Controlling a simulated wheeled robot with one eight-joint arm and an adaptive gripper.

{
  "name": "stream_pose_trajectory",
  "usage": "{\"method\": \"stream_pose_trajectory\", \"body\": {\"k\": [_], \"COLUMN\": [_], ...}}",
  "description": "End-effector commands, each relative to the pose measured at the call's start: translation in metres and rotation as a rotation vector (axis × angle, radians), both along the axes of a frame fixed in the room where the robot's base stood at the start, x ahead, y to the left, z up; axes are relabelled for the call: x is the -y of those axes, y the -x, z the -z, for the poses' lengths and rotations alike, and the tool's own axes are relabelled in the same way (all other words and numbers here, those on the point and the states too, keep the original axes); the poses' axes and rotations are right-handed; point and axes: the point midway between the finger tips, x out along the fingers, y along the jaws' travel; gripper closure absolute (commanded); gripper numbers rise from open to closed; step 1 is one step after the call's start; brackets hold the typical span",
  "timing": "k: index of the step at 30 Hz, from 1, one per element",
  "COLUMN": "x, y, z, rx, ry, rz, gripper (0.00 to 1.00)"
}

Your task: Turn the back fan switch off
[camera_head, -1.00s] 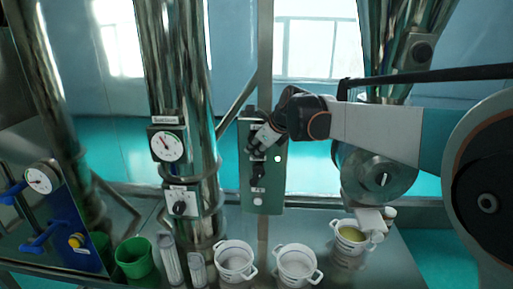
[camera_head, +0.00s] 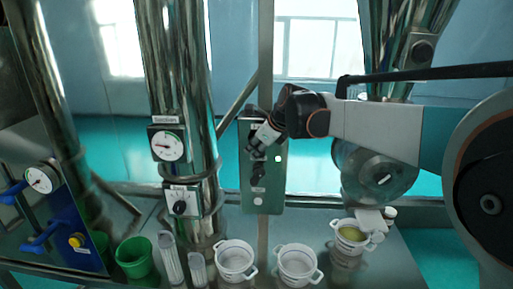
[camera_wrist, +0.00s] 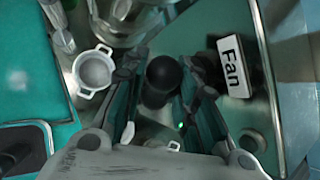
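The grey control panel (camera_head: 248,192) stands upright in the middle of the head view. My gripper (camera_head: 256,151) is at its upper part and hides the switch there. In the wrist view a round black knob (camera_wrist: 163,73) lies between the two fingers of my gripper (camera_wrist: 163,98), which are apart on either side of it. I cannot tell whether either finger touches it. A white "Fan" label (camera_wrist: 233,66) is beside the knob. A second black switch (camera_head: 258,172) is lower on the panel, and a small lamp (camera_head: 278,159) is lit.
The gauge (camera_head: 168,146) and a black knob box (camera_head: 181,201) are on the steel pipe at left. White pots (camera_head: 235,274), a green cup (camera_head: 134,269) and clear cylinders stand below. A round steel machine (camera_head: 360,180) is at right. A grey post rises behind the panel.

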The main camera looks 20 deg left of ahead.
Motion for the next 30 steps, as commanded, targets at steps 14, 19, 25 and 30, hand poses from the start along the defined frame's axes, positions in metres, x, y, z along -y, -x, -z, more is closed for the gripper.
{"method": "stream_pose_trajectory", "body": {"k": [14,19,25,30], "x": [0.044,0.057,0.062,0.062], "y": [0.032,0.041,0.045,0.045], "z": [-0.063,-0.081,-0.088,-0.089], "rx": [-0.001,-0.001,0.000,0.000], "ry": [0.001,0.000,0.000,0.000], "rz": [0.001,0.001,0.000,0.000], "gripper": [0.73,0.73,0.73,0.73]}}
